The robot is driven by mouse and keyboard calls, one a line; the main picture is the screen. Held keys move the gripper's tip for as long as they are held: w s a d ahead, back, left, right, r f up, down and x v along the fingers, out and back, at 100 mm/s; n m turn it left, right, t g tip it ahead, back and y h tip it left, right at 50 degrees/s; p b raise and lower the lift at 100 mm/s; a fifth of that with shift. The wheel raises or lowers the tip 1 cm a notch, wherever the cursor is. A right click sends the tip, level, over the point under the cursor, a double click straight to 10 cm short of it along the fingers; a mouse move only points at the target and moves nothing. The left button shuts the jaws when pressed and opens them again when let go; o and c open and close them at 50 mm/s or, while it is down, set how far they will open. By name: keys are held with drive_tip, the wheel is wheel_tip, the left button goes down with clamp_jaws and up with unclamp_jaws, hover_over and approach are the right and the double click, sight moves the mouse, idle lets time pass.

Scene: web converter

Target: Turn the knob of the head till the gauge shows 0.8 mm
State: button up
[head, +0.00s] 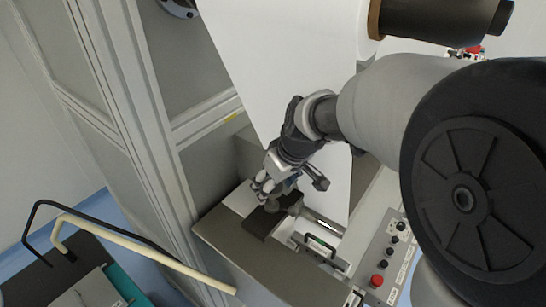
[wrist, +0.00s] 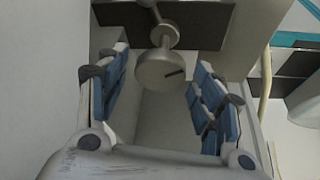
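The knob (wrist: 160,70) is a round grey disc with a dark mark on its face, on a short stem below a dark block in the wrist view. My gripper (wrist: 158,88) is open, with blue-padded fingers on either side of the knob. A gap shows between the knob and each finger, so neither seems to touch it. In the head view my gripper (head: 264,186) is over the dark head (head: 262,221) on the machine's bed, and the knob is hard to make out there. I cannot read any gauge value.
A white web (head: 270,60) runs down beside my arm from a dark roller (head: 440,18). A panel with black knobs and a red button (head: 376,280) lies at the right. A metal frame (head: 150,130) stands at the left. A cream rail (head: 150,252) is at lower left.

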idle(0.3)
drive_tip(key=v, duration=0.5)
drive_tip(key=shift+w, duration=0.1)
drive_tip(key=s+d, duration=0.2)
drive_tip(key=s, duration=0.1)
drive_tip(key=s+d, duration=0.5)
drive_tip(key=s, duration=0.2)
drive_tip(key=shift+d, duration=0.15)
